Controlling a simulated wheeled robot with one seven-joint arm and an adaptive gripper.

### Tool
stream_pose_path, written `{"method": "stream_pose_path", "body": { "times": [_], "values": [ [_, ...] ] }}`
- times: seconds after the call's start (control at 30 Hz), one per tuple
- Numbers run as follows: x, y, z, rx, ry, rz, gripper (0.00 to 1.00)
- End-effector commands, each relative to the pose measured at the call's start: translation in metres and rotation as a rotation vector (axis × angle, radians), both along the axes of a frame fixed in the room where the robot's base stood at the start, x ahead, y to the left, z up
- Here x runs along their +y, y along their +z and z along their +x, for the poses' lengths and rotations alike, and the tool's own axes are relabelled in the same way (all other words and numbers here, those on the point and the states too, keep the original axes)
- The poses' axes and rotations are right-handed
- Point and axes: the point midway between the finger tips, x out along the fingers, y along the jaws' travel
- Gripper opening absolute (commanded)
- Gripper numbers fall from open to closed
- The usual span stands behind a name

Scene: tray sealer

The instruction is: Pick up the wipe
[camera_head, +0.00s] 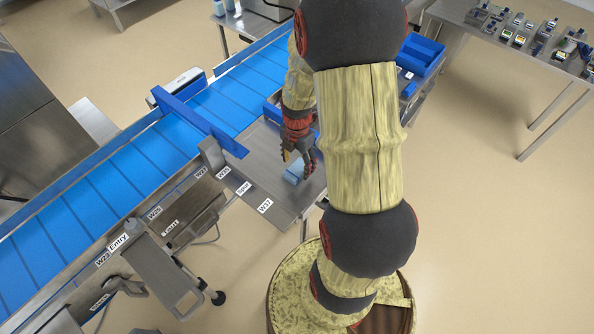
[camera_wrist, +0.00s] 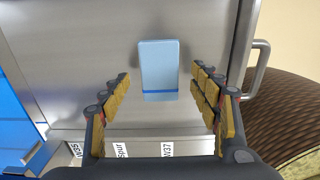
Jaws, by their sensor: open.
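The wipe is most likely the light blue flat rectangle (camera_wrist: 159,66) with a darker blue stripe near its lower end. It lies on a bare metal tabletop (camera_wrist: 80,50). In the head view the light blue piece (camera_head: 294,172) shows just below my gripper (camera_head: 298,160), partly covered by it. In the wrist view my gripper (camera_wrist: 162,98) is open, its two fingers apart on either side of the wipe's lower end. Nothing is between the fingers that looks held, and I cannot tell the exact height above the table.
A blue conveyor (camera_head: 130,170) runs along the table's left side, with a raised blue bar (camera_head: 200,122) across it. Blue bins (camera_head: 421,55) stand to the right behind my arm. A metal handle (camera_wrist: 261,68) stands at the table's right edge. Labels line the front edge.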

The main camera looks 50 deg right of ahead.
Motion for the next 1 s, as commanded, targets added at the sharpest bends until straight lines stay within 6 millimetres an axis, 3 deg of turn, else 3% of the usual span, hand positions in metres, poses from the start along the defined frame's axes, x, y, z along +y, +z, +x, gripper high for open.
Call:
{"method": "stream_pose_path", "body": {
  "times": [0.2, 0.47, 1.0],
  "values": [
    [0.001, -0.023, 0.0, 0.0, -0.001, 0.001, 0.62],
    [0.0, -0.024, 0.0, -0.001, -0.001, 0.0, 0.62],
    [0.0, -0.024, 0.0, -0.001, -0.001, 0.0, 0.31]
  ]
}}
